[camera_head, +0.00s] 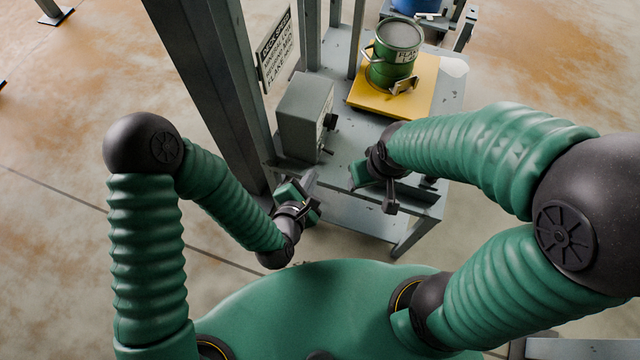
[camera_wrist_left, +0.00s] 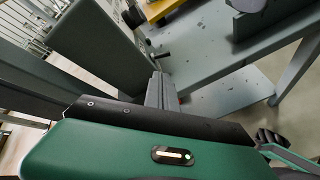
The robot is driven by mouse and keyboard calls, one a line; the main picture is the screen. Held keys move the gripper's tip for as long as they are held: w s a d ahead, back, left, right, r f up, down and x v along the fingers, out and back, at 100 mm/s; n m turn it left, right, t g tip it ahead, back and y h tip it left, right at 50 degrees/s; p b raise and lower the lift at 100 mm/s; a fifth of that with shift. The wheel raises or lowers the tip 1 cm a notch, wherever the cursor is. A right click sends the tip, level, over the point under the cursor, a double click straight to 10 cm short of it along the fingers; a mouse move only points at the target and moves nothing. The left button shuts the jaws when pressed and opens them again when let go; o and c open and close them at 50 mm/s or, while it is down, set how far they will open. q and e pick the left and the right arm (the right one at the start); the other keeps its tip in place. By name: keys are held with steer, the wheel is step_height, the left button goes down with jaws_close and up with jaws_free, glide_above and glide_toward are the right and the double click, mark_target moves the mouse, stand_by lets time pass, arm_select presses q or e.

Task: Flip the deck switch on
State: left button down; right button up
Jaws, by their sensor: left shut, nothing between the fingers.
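A grey box (camera_head: 305,115) stands on the left of the grey deck. A dark knob and a small lever, which look like the switch (camera_head: 327,151), show on its right face. The box (camera_wrist_left: 95,45) and the lever (camera_wrist_left: 160,55) also show in the left wrist view. My left gripper (camera_head: 308,182) is shut and empty, just below and in front of the box, apart from the lever. Its fingers (camera_wrist_left: 160,90) point toward the lever in the wrist view. My right gripper (camera_head: 372,178) is over the deck's front part, to the right of the box; its fingers are unclear.
A green drum (camera_head: 392,55) with a handle stands on a yellow plate (camera_head: 422,88) at the back of the deck (camera_head: 345,195). A grey post (camera_head: 215,75) rises left of the box, with a sign (camera_head: 275,50) beside it. Open floor lies at the left.

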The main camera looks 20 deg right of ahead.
mark_target(325, 170)
arm_select(q)
steer(key=f+n, duration=0.1)
steer(key=n, duration=0.1)
steer(key=s+d+f+n+t+b, duration=0.1)
steer(key=n, duration=0.1)
steer(key=s+f+n+t, duration=0.1)
steer(key=n, duration=0.1)
steer(key=shift+s+d+b, duration=0.15)
steer(key=shift+b, duration=0.25)
arm_select(e)
steer(key=f, duration=0.4)
steer(key=shift+s+a, duration=0.25)
steer(key=shift+s, duration=0.1)
arm_select(q)
steer(key=b+x, duration=0.3)
steer(key=x, duration=0.6)
steer(key=shift+f, duration=0.1)
steer(key=shift+w+d, duration=0.15)
steer(key=shift+w, duration=0.35)
arm_select(e)
steer(key=x, duration=0.3)
steer(key=shift+s, duration=0.35)
